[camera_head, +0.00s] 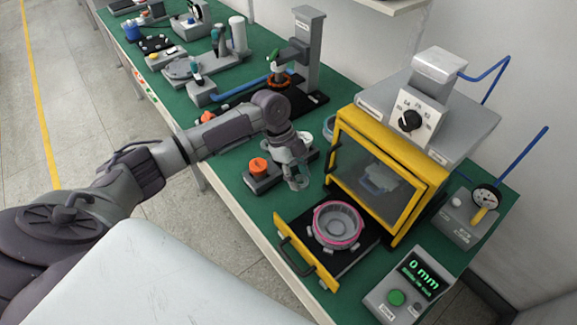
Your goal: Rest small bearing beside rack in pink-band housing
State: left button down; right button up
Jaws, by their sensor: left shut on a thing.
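The pink-band housing (338,226) is a grey, open-topped round part with a pink ring. It sits on the dark pulled-out tray of the yellow-framed cabinet. My left gripper (298,182) points down over the green bench, to the left of and behind the housing and apart from it. It is shut on a small greyish thing, mostly hidden by the fingers; I cannot tell for sure that it is the small bearing. A pale shape shows behind the cabinet's window (378,180); I cannot tell whether it is the rack. My right gripper is out of view.
The yellow-framed cabinet (430,192) stands right behind the tray's yellow front (305,255). A block with an orange knob (258,166) is beside my gripper. A grey press (308,50) stands further back. A display box (410,286) and gauge (485,199) are at right.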

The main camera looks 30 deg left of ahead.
pick_arm(q)
jog(key=shift+s+d+f+b, duration=0.25)
jog(key=shift+s+d+f, duration=0.25)
jog(key=shift+d, duration=1.6)
jog(key=shift+s+d+f+b, duration=0.2)
jog(key=shift+s+d+f, duration=0.3)
jog(key=shift+d, duration=1.65)
jog(key=shift+s+d+f+b, duration=0.3)
jog(key=shift+d+f, duration=0.25)
jog(key=shift+d, duration=1.55)
jog(key=shift+f+b, duration=0.35)
jog(key=shift+f, duration=0.45)
jog(key=shift+s+f, duration=0.1)
jog(key=shift+f, duration=0.6)
jog(key=shift+b, duration=0.3)
